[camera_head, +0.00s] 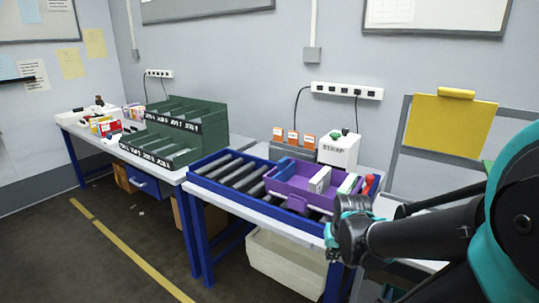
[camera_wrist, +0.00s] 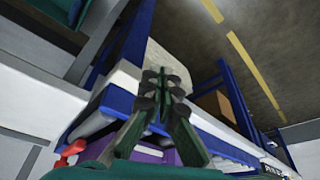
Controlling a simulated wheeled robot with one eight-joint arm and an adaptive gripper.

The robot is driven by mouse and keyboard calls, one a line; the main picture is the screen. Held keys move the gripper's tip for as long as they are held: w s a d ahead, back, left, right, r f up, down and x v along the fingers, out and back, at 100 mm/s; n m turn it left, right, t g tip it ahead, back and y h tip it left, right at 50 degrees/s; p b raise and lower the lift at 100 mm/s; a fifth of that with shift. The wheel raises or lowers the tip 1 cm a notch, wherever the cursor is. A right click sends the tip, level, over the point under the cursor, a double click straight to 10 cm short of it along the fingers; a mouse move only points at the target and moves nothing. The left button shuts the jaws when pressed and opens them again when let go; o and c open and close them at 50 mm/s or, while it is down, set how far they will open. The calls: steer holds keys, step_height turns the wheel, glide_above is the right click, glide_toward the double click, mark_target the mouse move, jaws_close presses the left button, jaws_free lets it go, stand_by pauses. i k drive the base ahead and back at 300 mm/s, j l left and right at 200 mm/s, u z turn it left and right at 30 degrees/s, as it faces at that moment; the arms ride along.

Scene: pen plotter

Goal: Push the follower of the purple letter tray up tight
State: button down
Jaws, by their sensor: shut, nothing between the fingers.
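The purple letter tray (camera_head: 277,193) sits on the blue-framed roller table, with a purple tab on its front wall. A white upright block (camera_head: 320,180) stands in its middle, and a white and green piece (camera_head: 348,183) stands nearer its right end. I cannot tell which part is the follower. My gripper (camera_head: 333,238) is in front of the table's right end, apart from the tray, partly hidden by my wrist. In the wrist view my gripper (camera_wrist: 164,82) is shut and empty, with part of the purple tray (camera_wrist: 165,156) low behind it.
A red handle (camera_head: 369,184) stands at the tray's right end. Rollers (camera_head: 235,173) lie bare to its left. A white box marked STRAP (camera_head: 340,149) and orange-labelled boxes (camera_head: 293,137) stand behind. A green sorter (camera_head: 185,128) is at left. A pale bin (camera_head: 285,262) sits below.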

mark_target(287, 171)
steer(key=i+j, duration=0.15)
steer(key=j, duration=0.2)
steer(key=i+j, duration=0.15)
steer(key=j, duration=0.25)
steer(key=i+j, duration=0.15)
steer(key=j, duration=0.2)
